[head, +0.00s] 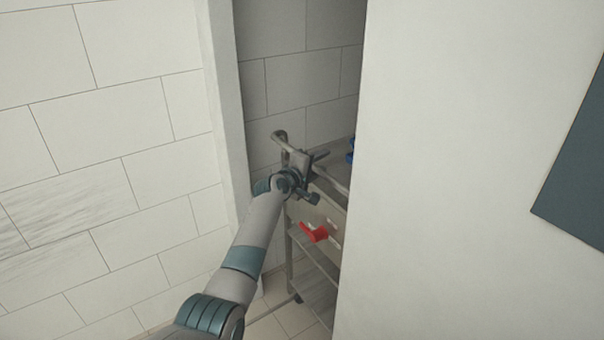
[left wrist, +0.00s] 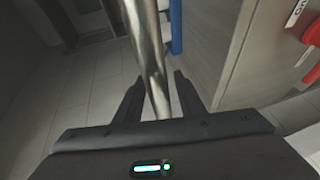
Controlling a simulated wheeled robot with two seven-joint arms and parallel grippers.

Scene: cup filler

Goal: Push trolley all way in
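The trolley (head: 327,221) is a grey metal cart with a top, a drawer or box below it and a lower shelf. It stands in the narrow recess, partly hidden by the right wall. Its metal handle bar (head: 294,146) is at the near upper left. My left gripper (head: 306,172) is at this handle. In the left wrist view the bar (left wrist: 152,62) runs between the two fingers of the left gripper (left wrist: 160,88), with gaps visible beside it, so the fingers look open around it. My right gripper is not in view.
A red part (head: 313,232) sticks out from the trolley's front. Blue items (head: 350,152) are on its top. A white wall (head: 460,180) closes in on the right, and a tiled wall (head: 110,160) with a pale edge stands on the left. Tiled floor shows below.

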